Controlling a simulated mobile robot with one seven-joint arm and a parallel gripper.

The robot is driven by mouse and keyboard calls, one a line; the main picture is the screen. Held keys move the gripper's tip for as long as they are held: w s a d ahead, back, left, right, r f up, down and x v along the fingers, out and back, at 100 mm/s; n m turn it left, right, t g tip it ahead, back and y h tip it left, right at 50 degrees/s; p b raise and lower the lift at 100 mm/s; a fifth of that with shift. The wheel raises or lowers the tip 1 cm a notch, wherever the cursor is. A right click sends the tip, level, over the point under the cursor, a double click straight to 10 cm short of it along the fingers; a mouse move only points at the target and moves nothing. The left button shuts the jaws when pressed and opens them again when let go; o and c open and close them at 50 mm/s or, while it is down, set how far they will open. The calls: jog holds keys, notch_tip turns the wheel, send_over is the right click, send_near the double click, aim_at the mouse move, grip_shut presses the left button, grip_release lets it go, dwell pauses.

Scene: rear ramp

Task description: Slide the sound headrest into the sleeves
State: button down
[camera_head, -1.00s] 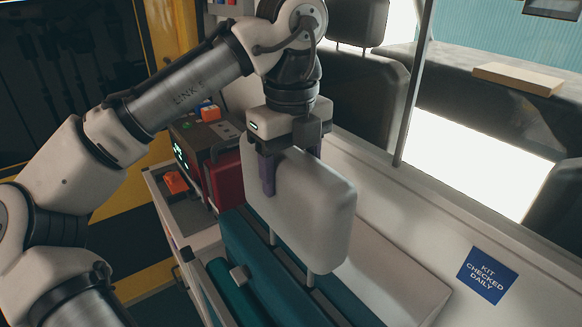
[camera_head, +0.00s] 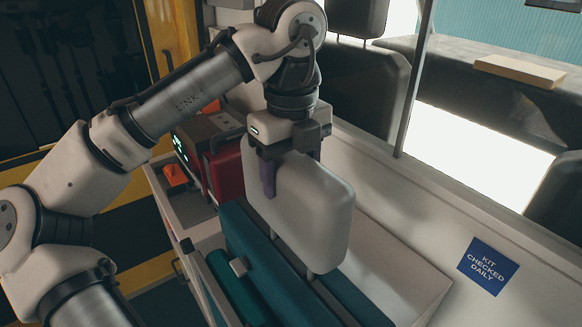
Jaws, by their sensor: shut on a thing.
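My gripper (camera_head: 291,172) points down and is shut on the top of the pale grey headrest (camera_head: 310,216), one purple finger on the near face and the other mostly behind it. The headrest is upright over the teal seat back (camera_head: 262,247).
A red case (camera_head: 224,168) and a device with a green display (camera_head: 181,148) stand behind on a counter, beside an orange block (camera_head: 176,174). A white ledge (camera_head: 405,262) and a wall with a blue sign (camera_head: 487,266) lie to the right.

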jog(key=shift+f+b, duration=1.2)
jog(key=shift+f, duration=2.35)
jog(key=shift+c, duration=1.4)
grip_release()
notch_tip(320, 180, up, 14)
jog(key=shift+f, duration=0.1)
